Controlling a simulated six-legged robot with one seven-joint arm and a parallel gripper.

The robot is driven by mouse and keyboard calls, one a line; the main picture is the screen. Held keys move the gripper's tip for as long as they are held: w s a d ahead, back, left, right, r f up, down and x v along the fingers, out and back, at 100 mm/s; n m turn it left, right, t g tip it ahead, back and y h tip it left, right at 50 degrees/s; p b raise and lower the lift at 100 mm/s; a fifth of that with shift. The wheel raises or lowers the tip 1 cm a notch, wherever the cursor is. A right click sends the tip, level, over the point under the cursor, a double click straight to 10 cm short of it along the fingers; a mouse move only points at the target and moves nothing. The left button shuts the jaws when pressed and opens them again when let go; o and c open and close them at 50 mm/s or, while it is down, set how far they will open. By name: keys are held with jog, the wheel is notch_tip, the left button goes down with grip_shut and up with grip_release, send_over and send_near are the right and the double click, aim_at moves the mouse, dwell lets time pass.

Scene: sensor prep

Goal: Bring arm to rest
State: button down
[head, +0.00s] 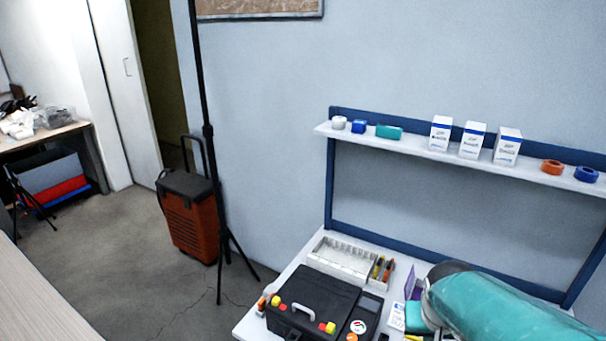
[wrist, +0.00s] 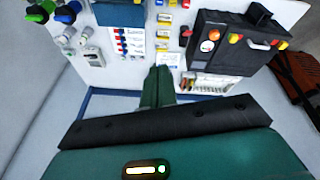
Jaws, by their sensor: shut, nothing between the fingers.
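My teal arm enters the head view at the lower right, over the right part of the workbench (head: 258,318). Its dark-ended front hides part of the bench top there. In the wrist view my gripper (wrist: 158,72) shows two dark green fingers closed together with nothing between them. They point toward the bench, which also shows in the wrist view (wrist: 290,12). I cannot tell from the pictures whether the fingertips touch anything.
A black case (head: 312,296) with a grey handle stands on the bench beside a white compartment tray (head: 341,258). A shelf (head: 400,142) with small boxes and rolls runs above. A tripod (head: 222,240) and an orange wheeled case (head: 190,225) stand on the floor to the left.

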jog(key=s+a+r+n+t+y, duration=0.2)
jog(key=s+a+r, duration=0.4)
jog(key=a+r, duration=0.3)
jog(key=shift+s+r+n+t, duration=0.3)
jog(key=shift+s+r, duration=0.1)
jog(key=shift+r, duration=0.25)
